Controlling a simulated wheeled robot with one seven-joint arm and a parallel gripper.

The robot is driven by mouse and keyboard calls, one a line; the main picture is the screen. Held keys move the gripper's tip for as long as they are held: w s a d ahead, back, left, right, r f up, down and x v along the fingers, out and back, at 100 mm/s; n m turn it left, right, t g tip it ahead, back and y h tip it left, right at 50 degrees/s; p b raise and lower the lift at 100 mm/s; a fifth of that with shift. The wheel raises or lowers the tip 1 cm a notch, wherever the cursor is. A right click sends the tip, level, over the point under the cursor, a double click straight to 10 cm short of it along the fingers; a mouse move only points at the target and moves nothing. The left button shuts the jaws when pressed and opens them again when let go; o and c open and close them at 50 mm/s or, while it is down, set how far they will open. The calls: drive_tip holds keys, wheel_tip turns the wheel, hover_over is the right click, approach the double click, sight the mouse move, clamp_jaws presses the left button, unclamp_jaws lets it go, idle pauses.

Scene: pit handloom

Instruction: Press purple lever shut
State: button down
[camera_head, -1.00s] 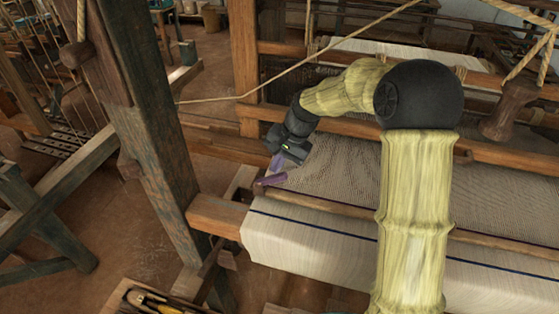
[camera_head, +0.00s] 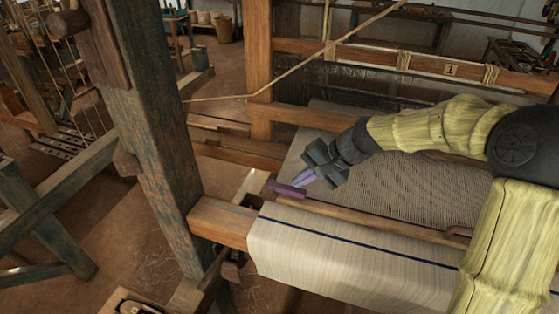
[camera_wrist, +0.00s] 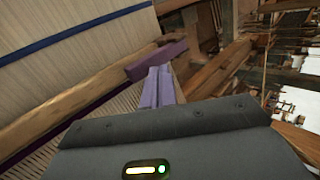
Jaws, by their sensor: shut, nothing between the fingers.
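The purple lever (camera_head: 288,190) is a short dark purple bar by the left end of the wooden cloth beam, lying roughly along the beam's direction. My gripper (camera_head: 298,181) comes at it from the upper right, with its lilac fingers shut and empty. In the wrist view the lever (camera_wrist: 157,61) lies just beyond the tips of the closed fingers (camera_wrist: 158,72). The tips look very close to the lever; I cannot tell whether they touch it.
The wooden beam (camera_head: 220,222) and the cream cloth with a blue stripe (camera_head: 350,255) lie in front of the lever. A thick upright post (camera_head: 150,140) stands to the left. Woven cloth (camera_head: 400,195) spreads under my arm. A rope (camera_head: 300,73) crosses behind.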

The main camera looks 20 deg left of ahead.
drive_tip(key=shift+d+f, duration=0.2)
drive_tip(key=shift+f, duration=0.15)
drive_tip(key=shift+f, duration=0.1)
idle(0.3)
